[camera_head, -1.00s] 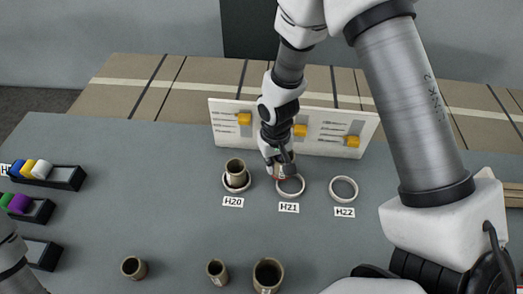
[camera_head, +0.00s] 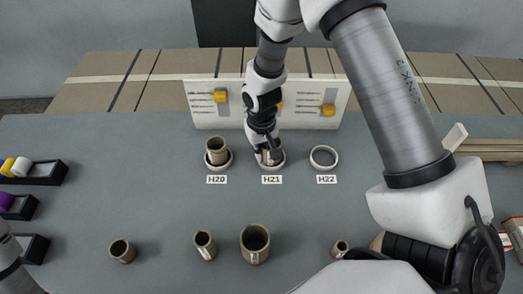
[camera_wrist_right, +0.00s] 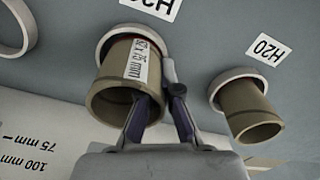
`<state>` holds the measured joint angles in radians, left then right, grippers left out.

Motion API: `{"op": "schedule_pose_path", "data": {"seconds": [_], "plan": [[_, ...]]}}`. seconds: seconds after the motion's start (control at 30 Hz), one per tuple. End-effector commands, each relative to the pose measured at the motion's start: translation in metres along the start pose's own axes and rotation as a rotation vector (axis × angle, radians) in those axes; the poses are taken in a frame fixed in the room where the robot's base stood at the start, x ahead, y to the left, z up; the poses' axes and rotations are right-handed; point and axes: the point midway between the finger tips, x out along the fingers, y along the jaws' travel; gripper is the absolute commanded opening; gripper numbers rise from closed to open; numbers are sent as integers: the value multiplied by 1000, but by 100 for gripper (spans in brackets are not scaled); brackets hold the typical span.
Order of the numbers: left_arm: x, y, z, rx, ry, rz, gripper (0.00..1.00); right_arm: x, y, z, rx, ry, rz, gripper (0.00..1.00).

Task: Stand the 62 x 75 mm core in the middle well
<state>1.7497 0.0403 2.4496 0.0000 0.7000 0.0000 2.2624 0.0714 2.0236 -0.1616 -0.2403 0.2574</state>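The 62 x 75 mm core (camera_wrist_right: 112,85), a brown tube with a white size label, stands in the white ring of the middle well (camera_head: 281,166), marked H21. My right gripper (camera_head: 264,146) is at this core, with one finger inside its mouth and the other against its outer wall, as the right wrist view (camera_wrist_right: 158,108) shows. The fingers look shut on the wall. The core's lower end is inside the ring; whether it touches the bottom is hidden. My left gripper is out of view; only part of the left arm shows at the left edge.
Another core (camera_head: 216,150) stands in the left well, H20. The right well's ring (camera_head: 323,157), H22, is empty. Several loose cores, one a wide core (camera_head: 255,243), stand nearer the front. A white board (camera_head: 205,107) with yellow sliders is close behind the wells.

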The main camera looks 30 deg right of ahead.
Motion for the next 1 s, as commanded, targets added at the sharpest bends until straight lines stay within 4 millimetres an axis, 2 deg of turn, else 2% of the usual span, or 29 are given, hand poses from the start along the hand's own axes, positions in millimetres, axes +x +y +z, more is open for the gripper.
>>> {"op": "schedule_pose_path", "data": {"seconds": [0.53, 0.57, 0.63, 0.67, 1.0], "plan": [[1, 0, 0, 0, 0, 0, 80, 3, 0, 0, 0, -1, 0, 0], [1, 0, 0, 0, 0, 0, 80, 3, 0, 0, 0, -1, 0, 5], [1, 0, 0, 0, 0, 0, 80, 3, 0, 0, 0, -1, 0, 29], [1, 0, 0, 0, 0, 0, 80, 3, 0, 0, 0, -1, 0, 35], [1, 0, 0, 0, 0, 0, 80, 0, 0, 0, 0, 1, 0, 35]]}}
